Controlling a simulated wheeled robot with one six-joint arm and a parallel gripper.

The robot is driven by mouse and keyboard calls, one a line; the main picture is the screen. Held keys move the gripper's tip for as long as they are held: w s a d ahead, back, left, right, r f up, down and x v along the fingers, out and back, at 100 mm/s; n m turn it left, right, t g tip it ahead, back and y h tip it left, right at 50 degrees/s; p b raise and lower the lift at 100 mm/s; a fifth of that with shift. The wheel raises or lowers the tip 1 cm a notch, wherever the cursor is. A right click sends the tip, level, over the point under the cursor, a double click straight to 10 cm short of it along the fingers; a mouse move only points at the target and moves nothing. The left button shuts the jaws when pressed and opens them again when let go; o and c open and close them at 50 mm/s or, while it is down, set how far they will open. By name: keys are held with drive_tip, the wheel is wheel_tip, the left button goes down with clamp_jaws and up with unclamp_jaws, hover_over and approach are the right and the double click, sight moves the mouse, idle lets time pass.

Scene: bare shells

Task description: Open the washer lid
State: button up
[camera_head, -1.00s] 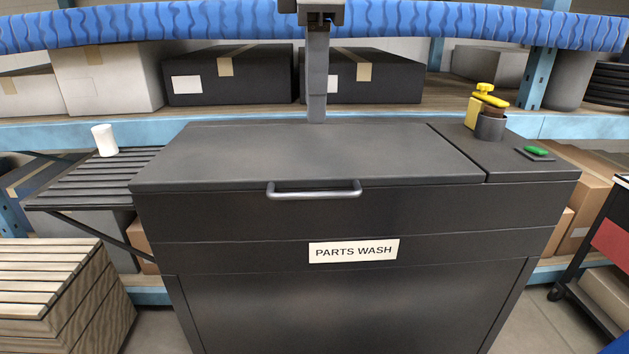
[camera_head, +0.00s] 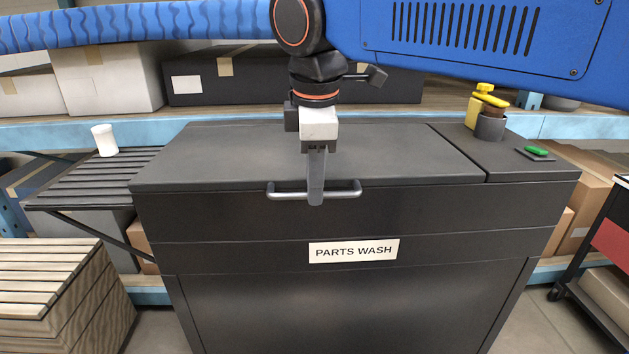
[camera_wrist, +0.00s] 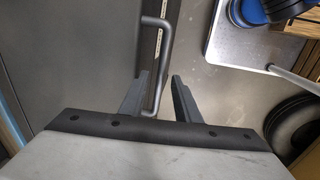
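The dark grey parts washer has a flat lid (camera_head: 220,155) that lies shut in the head view. A grey bar handle (camera_head: 285,195) sticks out from the lid's front edge. The handle also shows in the wrist view (camera_wrist: 165,50). My gripper (camera_head: 316,196) points down at the middle of the handle. In the wrist view my gripper (camera_wrist: 158,80) is open, with one finger on each side of the handle bar. There is a visible gap between the bar and the right finger. Whether the left finger touches it I cannot tell.
A yellow bottle and a dark cup (camera_head: 490,127) stand on the washer's right top, near a green button (camera_head: 537,150). A slatted side rack (camera_head: 90,180) holds a white cup (camera_head: 104,140). A wooden crate (camera_head: 50,290) stands at lower left. Shelves with boxes are behind.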

drive_tip(key=shift+f, duration=0.3)
clamp_jaws()
drive_tip(key=shift+r, duration=0.1)
